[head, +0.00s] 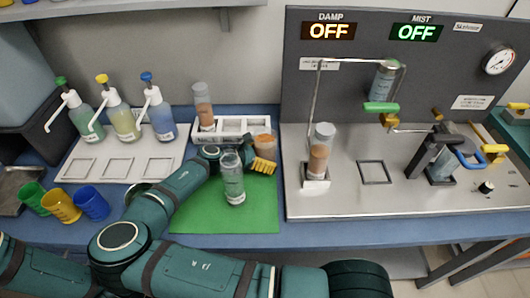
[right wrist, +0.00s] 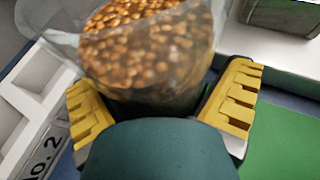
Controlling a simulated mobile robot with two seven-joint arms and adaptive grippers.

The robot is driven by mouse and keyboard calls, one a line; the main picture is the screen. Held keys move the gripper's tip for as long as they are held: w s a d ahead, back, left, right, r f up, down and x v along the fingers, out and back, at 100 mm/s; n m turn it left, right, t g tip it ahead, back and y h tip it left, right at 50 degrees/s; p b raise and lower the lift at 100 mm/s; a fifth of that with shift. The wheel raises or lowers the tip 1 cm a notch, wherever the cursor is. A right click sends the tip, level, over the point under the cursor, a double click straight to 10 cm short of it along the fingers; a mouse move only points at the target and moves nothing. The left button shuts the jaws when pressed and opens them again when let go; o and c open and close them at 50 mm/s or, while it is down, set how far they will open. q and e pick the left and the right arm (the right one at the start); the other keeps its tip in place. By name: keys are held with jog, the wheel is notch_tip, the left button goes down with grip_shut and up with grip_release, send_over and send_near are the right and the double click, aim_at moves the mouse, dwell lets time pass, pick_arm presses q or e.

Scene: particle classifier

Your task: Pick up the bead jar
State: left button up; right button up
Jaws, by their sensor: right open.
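The bead jar (right wrist: 150,45) is a clear jar of copper-coloured beads, close in front of my right wrist camera. My right gripper (right wrist: 165,100) is open, with one yellow-padded finger on each side of the jar. I cannot tell whether either pad touches it. In the head view the jar (head: 264,146) shows small and partly hidden at the right end of the white rack, just beyond my right gripper (head: 260,160). One yellow fingertip shows there; the wrist and a clear jar hide part of the rest. My left gripper is not in view.
A clear jar (head: 232,180) stands on the green mat (head: 190,220), close to my right wrist. A brown-filled jar (head: 203,108) stands at the left of the white rack (head: 232,124). Pump bottles (head: 160,118) and cups (head: 62,206) are at left; the metal classifier bench (head: 400,205) is at right.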

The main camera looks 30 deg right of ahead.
jog(key=c, duration=1.3)
jog(key=shift+o, duration=0.2)
jog(key=shift+r, duration=0.15)
